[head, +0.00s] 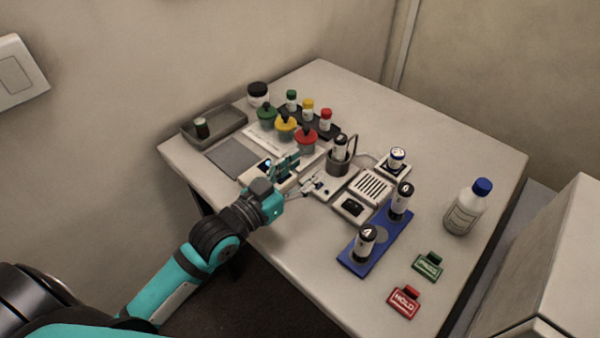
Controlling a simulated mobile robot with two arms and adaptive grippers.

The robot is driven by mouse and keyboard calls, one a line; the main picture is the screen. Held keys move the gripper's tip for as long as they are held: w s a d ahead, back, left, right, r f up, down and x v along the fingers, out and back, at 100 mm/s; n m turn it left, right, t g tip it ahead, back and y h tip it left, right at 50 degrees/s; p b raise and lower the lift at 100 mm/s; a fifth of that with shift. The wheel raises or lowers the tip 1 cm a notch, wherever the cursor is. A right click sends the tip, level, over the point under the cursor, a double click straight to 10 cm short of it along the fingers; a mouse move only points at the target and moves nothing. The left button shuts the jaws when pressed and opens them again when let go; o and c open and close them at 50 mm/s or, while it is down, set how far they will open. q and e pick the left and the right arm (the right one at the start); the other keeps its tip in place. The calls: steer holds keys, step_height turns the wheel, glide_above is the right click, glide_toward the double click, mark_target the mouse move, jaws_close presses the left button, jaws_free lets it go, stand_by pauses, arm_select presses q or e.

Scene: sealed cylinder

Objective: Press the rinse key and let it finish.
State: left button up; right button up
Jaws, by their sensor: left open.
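My left gripper (287,169) is open and empty over the middle of the table, its arm coming in from the lower left. It hangs over a pale device (258,178) with a small blue-lit spot, and hides part of it. To the right, a pale unit has a slotted grille (373,186) and a dark key or switch (353,207) at its front. No rinse label is readable, so I cannot tell which control is the rinse key. A cylinder with a white label (340,147) stands in a grey holder (338,167) behind them. My right gripper is not in view.
A blue rack (381,237) holds labelled cylinders, one marked 4 (364,240). A blue-capped bottle (467,207), a green tag (427,265) and a red HOLD tag (404,301) are at right. Colour-capped jars (285,126) and a grey tray (228,121) are at back left.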

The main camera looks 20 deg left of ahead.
arm_select(q)
steer(key=shift+s+a, duration=0.1)
steer(key=shift+s, duration=0.2)
